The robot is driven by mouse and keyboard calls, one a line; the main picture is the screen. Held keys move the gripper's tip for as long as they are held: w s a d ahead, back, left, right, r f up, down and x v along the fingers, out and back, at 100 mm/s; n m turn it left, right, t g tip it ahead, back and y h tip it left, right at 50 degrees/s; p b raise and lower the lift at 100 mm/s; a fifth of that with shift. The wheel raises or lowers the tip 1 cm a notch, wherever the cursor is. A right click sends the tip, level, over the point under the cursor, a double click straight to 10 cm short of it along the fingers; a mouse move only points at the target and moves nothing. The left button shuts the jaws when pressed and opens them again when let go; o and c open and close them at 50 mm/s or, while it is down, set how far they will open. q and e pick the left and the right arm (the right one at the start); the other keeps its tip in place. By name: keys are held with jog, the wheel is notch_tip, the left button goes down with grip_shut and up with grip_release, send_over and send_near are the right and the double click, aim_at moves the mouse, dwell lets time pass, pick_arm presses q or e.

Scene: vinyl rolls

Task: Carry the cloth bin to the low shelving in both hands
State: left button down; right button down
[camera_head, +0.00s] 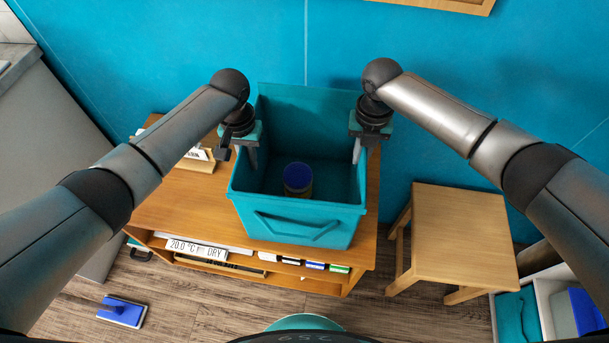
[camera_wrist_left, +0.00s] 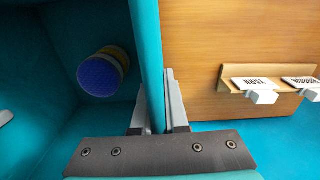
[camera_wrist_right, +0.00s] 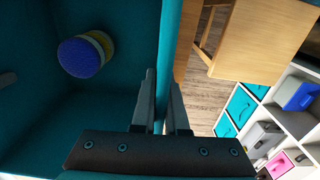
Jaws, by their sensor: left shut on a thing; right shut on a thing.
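The teal cloth bin (camera_head: 300,227) is upright over the top of the low wooden shelving (camera_head: 180,210); I cannot tell whether it rests on it or hangs just above. A jar with a blue lid (camera_head: 298,179) stands inside the bin. My left gripper (camera_head: 251,158) is shut on the bin's left wall, which runs between its fingers in the left wrist view (camera_wrist_left: 152,70). My right gripper (camera_head: 357,152) is shut on the right wall, seen between its fingers in the right wrist view (camera_wrist_right: 168,70). The bin hides part of the shelving top.
A holder with labels (camera_head: 196,160) stands left of the bin on the shelving top. A wooden stool (camera_head: 460,225) stands to the right. A blue block with a handle (camera_head: 122,312) lies on the floor. White cubbies (camera_wrist_right: 290,110) are at the lower right. The teal wall is behind.

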pick_arm(q)
jog(key=shift+r, duration=0.15)
pick_arm(e)
jog(key=shift+r, duration=0.15)
